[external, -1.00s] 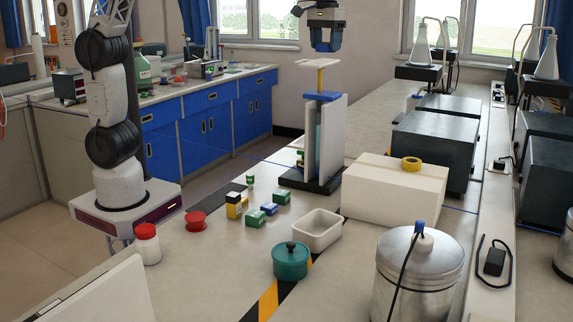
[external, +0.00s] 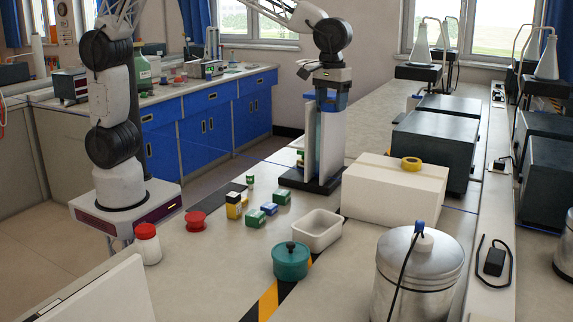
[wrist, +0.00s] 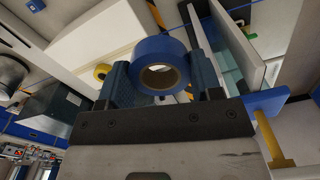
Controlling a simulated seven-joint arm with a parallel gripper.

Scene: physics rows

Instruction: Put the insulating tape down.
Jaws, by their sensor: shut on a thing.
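The roll of insulating tape is blue with a brown core, and shows in the wrist view (wrist: 160,65). My gripper (wrist: 165,85) is shut on it, with one finger on each side of the roll. In the external view my gripper (external: 330,92) is in front of or above the top of the upright stand of panels (external: 331,135). The tape cannot be told apart clearly there from the blue parts. Whether the tape touches the stand cannot be seen.
A yellow tape roll (external: 411,163) lies on a white box (external: 394,190) right of the stand. A white tray (external: 318,232), a teal pot (external: 290,261), small coloured boxes (external: 270,208) and a red spool (external: 196,221) stand nearer. Bench between these is partly clear.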

